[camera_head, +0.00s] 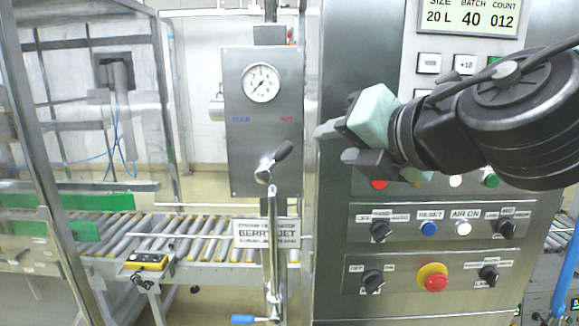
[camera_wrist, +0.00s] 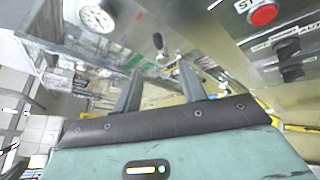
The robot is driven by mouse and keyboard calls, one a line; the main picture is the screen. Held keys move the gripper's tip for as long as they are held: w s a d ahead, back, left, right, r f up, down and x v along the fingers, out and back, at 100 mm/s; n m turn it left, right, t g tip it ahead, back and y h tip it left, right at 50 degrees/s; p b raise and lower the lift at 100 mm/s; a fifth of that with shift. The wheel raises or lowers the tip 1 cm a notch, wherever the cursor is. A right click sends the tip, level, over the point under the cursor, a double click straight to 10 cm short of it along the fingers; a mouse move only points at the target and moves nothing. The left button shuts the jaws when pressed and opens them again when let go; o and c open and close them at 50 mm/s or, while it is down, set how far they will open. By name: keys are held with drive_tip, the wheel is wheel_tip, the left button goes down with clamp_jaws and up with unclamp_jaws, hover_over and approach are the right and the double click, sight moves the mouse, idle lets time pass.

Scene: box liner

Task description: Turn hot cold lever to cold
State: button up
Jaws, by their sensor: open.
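The hot cold lever (camera_head: 273,162) is on a steel panel (camera_head: 240,160), with a black handle tilted up to the right, on the side of the red label (camera_head: 286,120). The blue label (camera_head: 241,120) is to the upper left of the lever. In the wrist view the lever (camera_wrist: 158,44) shows ahead of the fingers, near the top. My gripper (camera_head: 336,143) is open, to the right of the lever and slightly above it, apart from it. Both fingers (camera_wrist: 160,88) are empty in the wrist view.
A round gauge (camera_head: 262,82) sits above the lever. A lower valve with a blue handle (camera_head: 243,319) is on the pipe below. A button panel (camera_head: 430,225) with knobs and a red emergency stop (camera_head: 434,279) stands close on the right. A roller conveyor (camera_head: 190,240) is behind.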

sight(288, 149)
drive_tip(key=b+x, duration=0.9)
drive_tip(key=x, duration=0.6)
drive_tip(key=shift+w+a+r, duration=0.1)
drive_tip(key=shift+a+r, duration=0.05)
drive_tip(key=shift+a, duration=0.05)
clamp_jaws()
